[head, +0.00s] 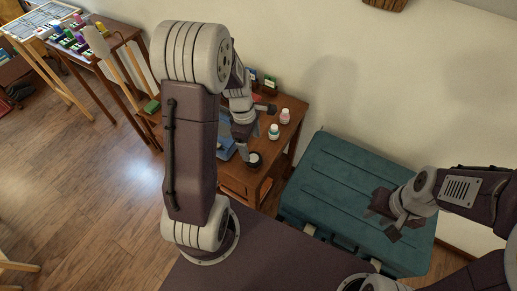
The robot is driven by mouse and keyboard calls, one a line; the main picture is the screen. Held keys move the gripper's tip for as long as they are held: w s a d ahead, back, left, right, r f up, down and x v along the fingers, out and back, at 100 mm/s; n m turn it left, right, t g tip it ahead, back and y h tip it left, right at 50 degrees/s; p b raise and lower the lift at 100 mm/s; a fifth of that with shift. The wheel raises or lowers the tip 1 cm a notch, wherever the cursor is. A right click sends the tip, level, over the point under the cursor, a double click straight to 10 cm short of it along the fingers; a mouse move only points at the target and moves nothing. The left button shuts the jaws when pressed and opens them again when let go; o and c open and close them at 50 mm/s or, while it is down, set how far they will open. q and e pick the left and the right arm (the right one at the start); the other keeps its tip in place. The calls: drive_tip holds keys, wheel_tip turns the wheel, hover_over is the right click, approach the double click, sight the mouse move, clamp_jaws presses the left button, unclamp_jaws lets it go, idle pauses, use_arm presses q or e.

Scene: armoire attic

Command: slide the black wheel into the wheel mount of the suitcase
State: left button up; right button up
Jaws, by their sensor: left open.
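The teal suitcase (335,185) lies flat on the right, against the wall. I cannot make out its wheel mount. A small round black thing with a pale centre (254,160), likely the black wheel, sits near the front edge of the small wooden table.
The small wooden table (291,130) also carries a white bottle with a teal label (274,131), a pink bottle (285,116) and a blue item (226,149), partly hidden by my left arm. A paint table (115,38) stands at the far left. The wooden floor (80,190) at left is mostly clear.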

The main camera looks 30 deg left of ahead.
sight(253, 158)
use_arm(q)
drive_tip(key=f, duration=0.2)
drive_tip(key=s+f, duration=0.1)
drive_tip(key=shift+d+f+b, duration=0.15)
drive_tip(key=shift+d+b, duration=0.1)
drive_tip(key=shift+b, duration=0.15)
drive_tip(key=shift+w+f, duration=0.2)
drive_tip(key=shift+w, duration=0.1)
drive_tip(key=shift+w+f, duration=0.1)
drive_tip(key=shift+f, duration=0.2)
drive_tip(key=f, duration=0.1)
drive_tip(key=f+b, duration=0.1)
drive_tip(key=f, duration=0.2)
drive_tip(key=shift+s+d, duration=0.25)
drive_tip(key=shift+w+f, duration=0.15)
drive_tip(key=shift+f, duration=0.1)
drive_tip(key=shift+r, duration=0.1)
drive_tip(key=c, duration=1.5)
drive_tip(key=shift+o, duration=0.2)
use_arm(e)
drive_tip(key=shift+s+f, duration=0.2)
drive_tip(key=shift+f, duration=0.3)
drive_tip(key=shift+s+f, duration=0.15)
drive_tip(key=shift+f, duration=0.35)
